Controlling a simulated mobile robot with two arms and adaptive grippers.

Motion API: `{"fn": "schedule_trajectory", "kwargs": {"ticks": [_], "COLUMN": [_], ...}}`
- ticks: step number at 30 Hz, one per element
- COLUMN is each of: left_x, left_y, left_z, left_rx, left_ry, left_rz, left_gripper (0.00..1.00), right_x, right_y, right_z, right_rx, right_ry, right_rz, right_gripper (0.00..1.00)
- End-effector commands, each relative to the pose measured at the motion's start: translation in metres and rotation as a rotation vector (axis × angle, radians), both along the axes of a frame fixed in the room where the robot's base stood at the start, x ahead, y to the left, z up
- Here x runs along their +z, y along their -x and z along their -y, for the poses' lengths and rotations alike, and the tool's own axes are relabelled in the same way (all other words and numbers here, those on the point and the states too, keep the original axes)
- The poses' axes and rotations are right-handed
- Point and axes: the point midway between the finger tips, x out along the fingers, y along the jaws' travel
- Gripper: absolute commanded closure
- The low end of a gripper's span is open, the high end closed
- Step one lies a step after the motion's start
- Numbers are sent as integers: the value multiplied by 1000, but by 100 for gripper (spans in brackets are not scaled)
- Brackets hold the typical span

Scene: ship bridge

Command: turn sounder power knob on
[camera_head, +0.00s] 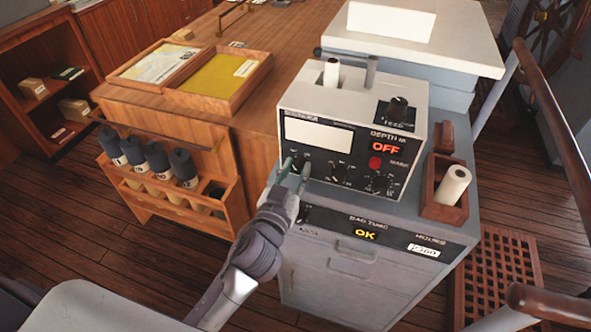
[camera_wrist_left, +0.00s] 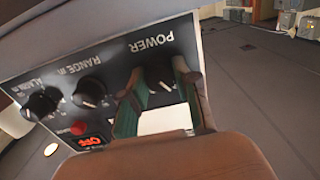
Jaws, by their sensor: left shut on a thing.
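The sounder (camera_head: 358,128) is a pale box with a dark front panel on a grey cabinet. Its display reads a red "OFF" (camera_head: 385,147). The power knob (camera_wrist_left: 160,79) is dark, at the panel's left end, labelled "POWER" in the left wrist view. In the head view my gripper mostly hides it. My left gripper (camera_head: 294,168) reaches the panel from the lower left. In the left wrist view (camera_wrist_left: 163,100) its green-padded fingers lie on both sides of the power knob, shut on it. My right gripper is not in view.
Other knobs sit right of the power knob, including the range knob (camera_wrist_left: 90,91). A wooden holder with a paper roll (camera_head: 453,185) stands right of the sounder.

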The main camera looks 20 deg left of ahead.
Motion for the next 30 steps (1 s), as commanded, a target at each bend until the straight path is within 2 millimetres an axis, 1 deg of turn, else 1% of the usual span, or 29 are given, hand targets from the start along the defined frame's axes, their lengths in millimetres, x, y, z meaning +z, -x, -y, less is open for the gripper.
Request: {"fn": "schedule_trajectory", "kwargs": {"ticks": [8, 14, 20, 30], "left_x": [0, 1, 1, 1], "left_y": [0, 0, 0, 0], "left_z": [0, 0, 0, 0], "left_rx": [0, 0, 1, 0], "left_ry": [-21, -106, -261, -584], "left_rz": [1, 4, 8, 19], "left_gripper": [100, 100, 100, 100], "right_x": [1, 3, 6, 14], "right_y": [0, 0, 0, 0], "right_z": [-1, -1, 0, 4], "right_rx": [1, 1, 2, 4], "right_ry": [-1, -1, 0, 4], "right_rz": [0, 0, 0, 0], "right_gripper": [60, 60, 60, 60]}}
